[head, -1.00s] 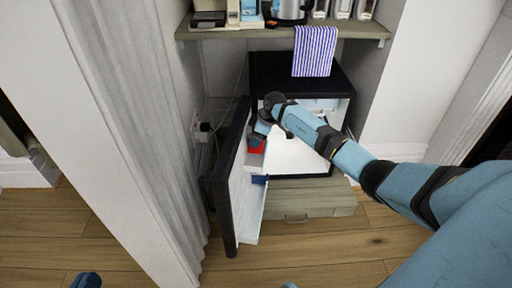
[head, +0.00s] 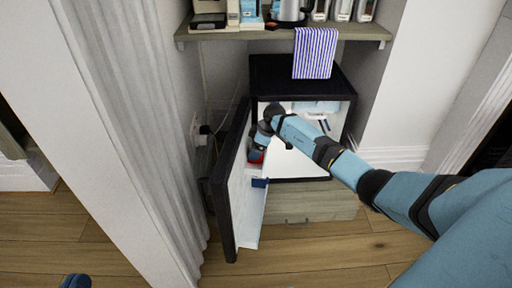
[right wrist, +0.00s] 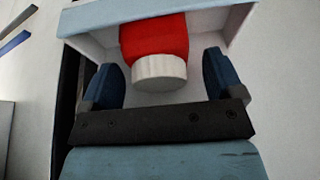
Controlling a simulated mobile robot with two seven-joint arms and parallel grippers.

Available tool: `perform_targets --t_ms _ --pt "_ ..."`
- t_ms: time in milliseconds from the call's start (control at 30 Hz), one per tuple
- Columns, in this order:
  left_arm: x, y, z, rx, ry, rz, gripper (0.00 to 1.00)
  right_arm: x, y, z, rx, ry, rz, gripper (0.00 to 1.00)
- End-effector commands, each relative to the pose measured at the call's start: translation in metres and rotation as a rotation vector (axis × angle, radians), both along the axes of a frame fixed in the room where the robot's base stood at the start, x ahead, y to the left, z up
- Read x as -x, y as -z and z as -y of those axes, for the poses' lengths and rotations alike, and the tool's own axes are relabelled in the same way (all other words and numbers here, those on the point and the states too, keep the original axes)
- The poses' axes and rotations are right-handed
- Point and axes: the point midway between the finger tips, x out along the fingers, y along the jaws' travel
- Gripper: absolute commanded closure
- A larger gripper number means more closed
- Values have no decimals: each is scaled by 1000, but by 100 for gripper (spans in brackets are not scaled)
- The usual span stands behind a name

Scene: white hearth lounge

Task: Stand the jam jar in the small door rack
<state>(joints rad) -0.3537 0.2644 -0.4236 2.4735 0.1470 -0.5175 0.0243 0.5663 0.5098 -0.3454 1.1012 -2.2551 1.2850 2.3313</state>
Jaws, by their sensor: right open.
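The jam jar, red with a ribbed white lid, is in the right wrist view (right wrist: 154,38), lid toward the camera. White walls and a pale blue edge of the small door rack (right wrist: 85,45) surround it. My right gripper (right wrist: 164,80) is open, with one dark blue finger on each side of the lid and gaps showing. In the head view, my right gripper (head: 261,143) is at the inner side of the open door and hides most of the red jar (head: 256,157). Only part of my left gripper (head: 75,281) shows at the bottom left edge.
The black mini fridge (head: 265,68) stands open, its door (head: 227,195) swung out to the left. A striped cloth (head: 315,52) hangs over its top. A shelf (head: 260,34) is above; a curtain (head: 125,130) is at left.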

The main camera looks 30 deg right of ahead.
Motion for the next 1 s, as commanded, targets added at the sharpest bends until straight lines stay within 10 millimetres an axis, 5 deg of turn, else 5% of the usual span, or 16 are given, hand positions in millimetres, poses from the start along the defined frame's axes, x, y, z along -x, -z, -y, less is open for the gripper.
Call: perform_targets --t_ms 400,600,1000 --pt "10 -14 7 92 -7 -121 100 18 -71 20 3 -1 2 13" --pt "10 -36 5 137 -28 -41 100 28 -100 30 2 0 -1 13" --pt "10 -44 4 150 -35 -10 100 32 -112 33 0 0 0 13"
